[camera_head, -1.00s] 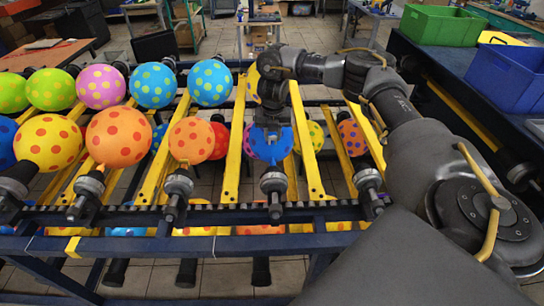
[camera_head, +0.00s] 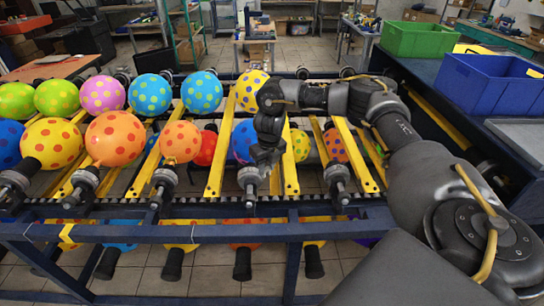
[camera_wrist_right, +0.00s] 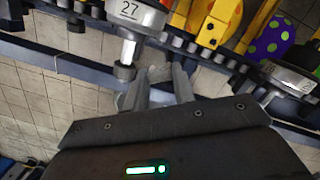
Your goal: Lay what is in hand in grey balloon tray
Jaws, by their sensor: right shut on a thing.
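My right gripper (camera_head: 264,176) is low over the front row of the rack, beside a black and silver holder (camera_head: 250,188). Its fingers (camera_wrist_right: 158,92) show in the right wrist view, a gap between them, next to the holder marked 27 (camera_wrist_right: 135,20). A grey tray (camera_head: 525,134) lies at the right edge on the dark blue bench, partly cut off. It is far to the right of the gripper. My left gripper is not in view.
A blue balloon (camera_head: 242,139) is just behind the gripper. Several dotted balloons, such as an orange one (camera_head: 114,138), sit on the rack to the left. A blue bin (camera_head: 492,85) and a green bin (camera_head: 420,38) stand behind the grey tray. Yellow rails cross the rack.

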